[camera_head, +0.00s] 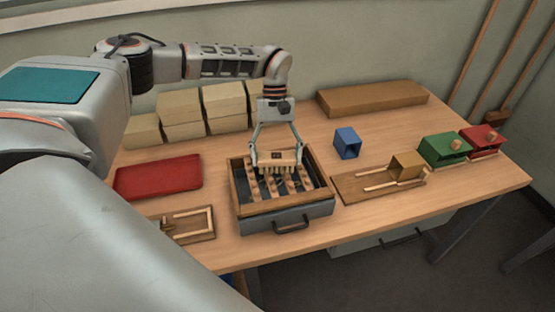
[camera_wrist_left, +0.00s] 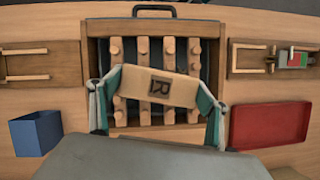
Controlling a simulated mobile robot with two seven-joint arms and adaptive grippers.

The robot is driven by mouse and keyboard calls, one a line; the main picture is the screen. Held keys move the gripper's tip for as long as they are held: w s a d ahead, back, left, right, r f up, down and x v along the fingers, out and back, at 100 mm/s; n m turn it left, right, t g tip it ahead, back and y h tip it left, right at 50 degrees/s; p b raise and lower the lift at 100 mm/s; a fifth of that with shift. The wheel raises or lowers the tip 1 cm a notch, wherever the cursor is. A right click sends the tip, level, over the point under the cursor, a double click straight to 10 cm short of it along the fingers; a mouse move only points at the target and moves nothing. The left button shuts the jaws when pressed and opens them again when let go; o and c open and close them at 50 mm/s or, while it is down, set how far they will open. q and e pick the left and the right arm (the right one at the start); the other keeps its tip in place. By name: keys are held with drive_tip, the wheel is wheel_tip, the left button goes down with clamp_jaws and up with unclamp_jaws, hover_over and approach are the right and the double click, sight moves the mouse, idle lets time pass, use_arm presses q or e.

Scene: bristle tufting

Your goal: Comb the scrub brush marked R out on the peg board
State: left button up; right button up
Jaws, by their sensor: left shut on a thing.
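My left gripper (camera_head: 277,158) is shut on a wooden scrub brush (camera_head: 282,156), gripping it by its two ends. The brush also shows in the left wrist view (camera_wrist_left: 185,92), with a dark R mark on its top. Its pale bristles (camera_head: 277,170) point down over the back part of the peg board (camera_head: 313,187). I cannot tell whether the bristle tips touch the pegs. The peg board has several wooden strips with round pegs (camera_wrist_left: 168,45), over a grey box with a wooden rim. The brush hides some pegs in the wrist view. My right gripper is in neither view.
A red tray (camera_head: 158,177) and a small wooden jig (camera_head: 185,224) lie left of the peg board. A blue box (camera_head: 347,143), a wooden fixture (camera_head: 365,186), a green box (camera_head: 444,150) and a red box (camera_head: 482,141) stand right. Tan blocks (camera_head: 181,113) are stacked behind.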

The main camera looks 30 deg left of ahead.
use_arm(q)
drive_tip(key=shift+w+a+f+v, duration=0.1)
drive_tip(key=shift+a+v, duration=0.1)
drive_tip(key=shift+v, duration=0.95)
drive_tip(key=shift+w+a+f+v, duration=0.1)
drive_tip(key=shift+a+v, duration=0.15)
drive_tip(key=shift+v, duration=0.85)
drive_tip(key=shift+a+f+v, duration=0.1)
drive_tip(key=shift+a+v, duration=0.1)
drive_tip(key=shift+v, duration=0.95)
